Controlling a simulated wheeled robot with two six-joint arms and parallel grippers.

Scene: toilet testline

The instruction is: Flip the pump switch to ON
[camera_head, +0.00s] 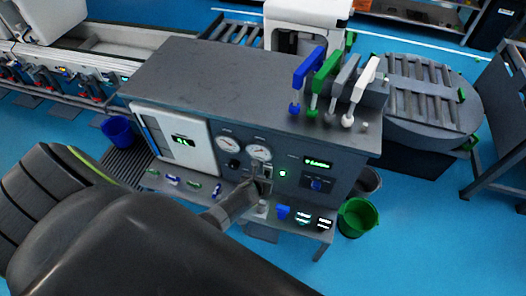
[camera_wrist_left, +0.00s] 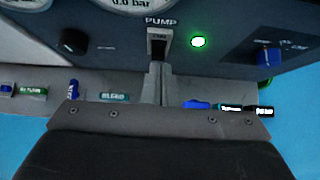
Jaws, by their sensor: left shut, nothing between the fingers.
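The pump switch (camera_wrist_left: 158,42) sits under a "PUMP" label on the dark front panel in the left wrist view. It has a light frame and a dark middle; which way it is set is hard to read. A green light (camera_wrist_left: 198,42) glows to its right; it also shows in the head view (camera_head: 282,173). My left gripper (camera_wrist_left: 157,68) is shut and empty, its fingertips right at the lower edge of the switch. I cannot tell whether they touch it. In the head view, the left gripper (camera_head: 257,186) reaches the panel below the gauges and partly hides the switch area.
Gauges (camera_head: 259,152) and a dark knob are close to the switch. A blue knob (camera_wrist_left: 267,56) is to the right. A ledge (camera_wrist_left: 220,85) with small labelled parts runs below. Coloured lever handles (camera_head: 323,75) stand on the bench top. A green bucket (camera_head: 357,219) stands on the floor.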

